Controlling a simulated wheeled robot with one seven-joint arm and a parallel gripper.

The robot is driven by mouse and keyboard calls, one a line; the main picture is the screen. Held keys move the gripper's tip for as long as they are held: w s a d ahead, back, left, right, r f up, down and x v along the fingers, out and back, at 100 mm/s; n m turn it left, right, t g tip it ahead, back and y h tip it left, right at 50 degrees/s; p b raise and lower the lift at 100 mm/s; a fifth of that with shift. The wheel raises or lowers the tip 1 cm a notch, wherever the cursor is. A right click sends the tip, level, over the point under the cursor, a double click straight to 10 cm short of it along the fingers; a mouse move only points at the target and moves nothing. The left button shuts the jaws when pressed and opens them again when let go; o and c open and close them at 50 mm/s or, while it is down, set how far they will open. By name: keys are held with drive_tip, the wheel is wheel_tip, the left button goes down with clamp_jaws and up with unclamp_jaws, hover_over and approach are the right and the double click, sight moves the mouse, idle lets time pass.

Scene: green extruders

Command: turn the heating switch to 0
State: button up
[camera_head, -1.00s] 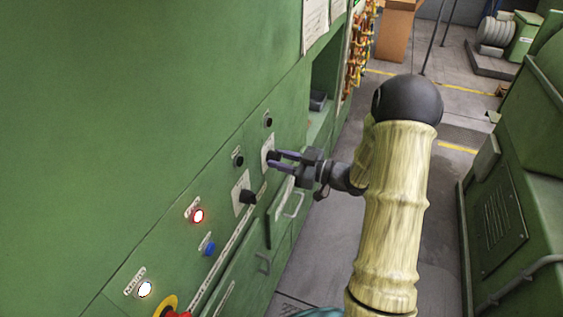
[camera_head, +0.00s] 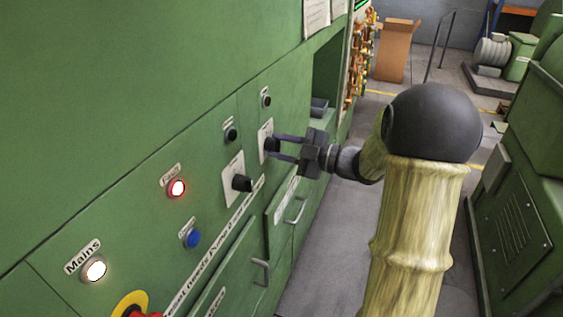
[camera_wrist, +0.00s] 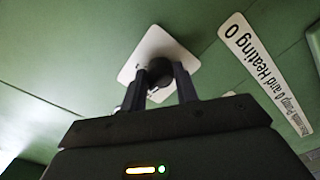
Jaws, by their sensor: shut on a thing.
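A black rotary knob (camera_wrist: 160,71) sits on a white plate (camera_wrist: 146,46) on the green panel. In the head view the same knob (camera_head: 269,144) is the farther of two plate-mounted switches; its white plate (camera_head: 264,130) shows above it. I cannot read its marks, so its pointer position is unclear. My gripper (camera_head: 273,146) has its two dark fingers closed on the sides of this knob. In the wrist view the fingers (camera_wrist: 160,80) flank the knob and hide part of it.
A second black switch (camera_head: 241,184) is nearer on the panel. A lit red lamp (camera_head: 177,188), a blue button (camera_head: 193,238), a lit Mains lamp (camera_head: 94,269) and a red emergency stop (camera_head: 140,313) lie nearer still. Drawer handles (camera_head: 260,272) protrude below. A green machine (camera_head: 510,220) stands right.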

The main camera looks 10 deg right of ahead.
drive_tip(key=shift+f+n+b, duration=0.1)
drive_tip(key=shift+n+b, duration=0.9)
drive_tip(key=shift+b, duration=0.1)
drive_tip(key=o, duration=1)
drive_tip(key=shift+c, duration=0.2)
drive_tip(key=b+v, duration=0.1)
drive_tip(key=v, duration=1.6)
drive_tip(key=shift+s+d, duration=0.15)
